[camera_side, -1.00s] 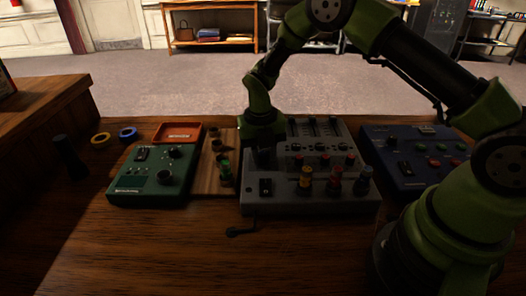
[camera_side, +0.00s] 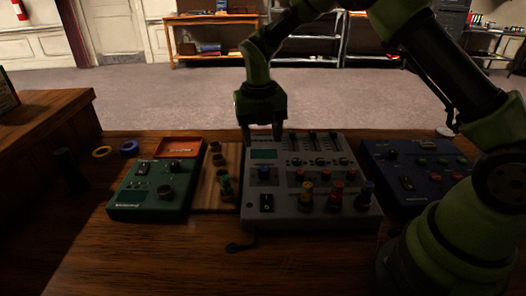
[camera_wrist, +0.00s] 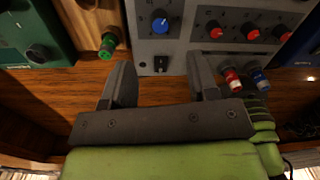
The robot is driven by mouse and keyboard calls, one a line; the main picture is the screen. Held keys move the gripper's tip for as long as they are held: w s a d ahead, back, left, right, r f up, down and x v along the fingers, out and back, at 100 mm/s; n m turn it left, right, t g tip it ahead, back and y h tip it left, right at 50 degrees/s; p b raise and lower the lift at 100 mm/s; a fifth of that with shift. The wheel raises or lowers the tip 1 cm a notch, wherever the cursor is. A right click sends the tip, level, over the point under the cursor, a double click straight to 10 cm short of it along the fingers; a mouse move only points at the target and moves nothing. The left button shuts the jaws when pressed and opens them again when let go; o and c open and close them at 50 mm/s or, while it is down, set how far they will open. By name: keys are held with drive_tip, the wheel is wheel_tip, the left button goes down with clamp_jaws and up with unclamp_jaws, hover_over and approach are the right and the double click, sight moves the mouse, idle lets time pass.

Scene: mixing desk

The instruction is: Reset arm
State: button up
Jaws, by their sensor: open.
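My green arm ends in my dark gripper (camera_side: 262,132), which hangs above the back left part of the grey mixing console (camera_side: 284,207). The fingers point down and stand apart, with nothing between them. In the wrist view my gripper (camera_wrist: 163,85) also shows open and empty, with the console (camera_wrist: 182,47), a blue knob (camera_wrist: 160,25) and a black switch (camera_wrist: 161,64) beyond the fingertips.
A green box (camera_side: 152,190) and a wooden board with pegs (camera_side: 207,191) stand left of the console. An orange tray (camera_side: 179,142) lies behind. A blue box (camera_side: 413,170) is at right. The desk front (camera_side: 170,255) is mostly clear.

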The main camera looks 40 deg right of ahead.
drive_tip(key=shift+r, duration=0.6)
drive_tip(key=s+a+r+m+t+y, duration=0.1)
drive_tip(key=s+r+m+t, duration=0.1)
drive_tip(key=s+r+m, duration=0.45)
drive_tip(key=s+r+m+t, duration=0.2)
drive_tip(key=s+r+m, duration=0.1)
drive_tip(key=r+m, duration=0.6)
drive_tip(key=s+a+r+m+t+y, duration=0.1)
drive_tip(key=s+m+t, duration=0.2)
drive_tip(key=s+m, duration=1)
drive_tip(key=m, duration=0.5)
drive_tip(key=shift+s+a+t, duration=0.2)
drive_tip(key=shift+s+t, duration=0.1)
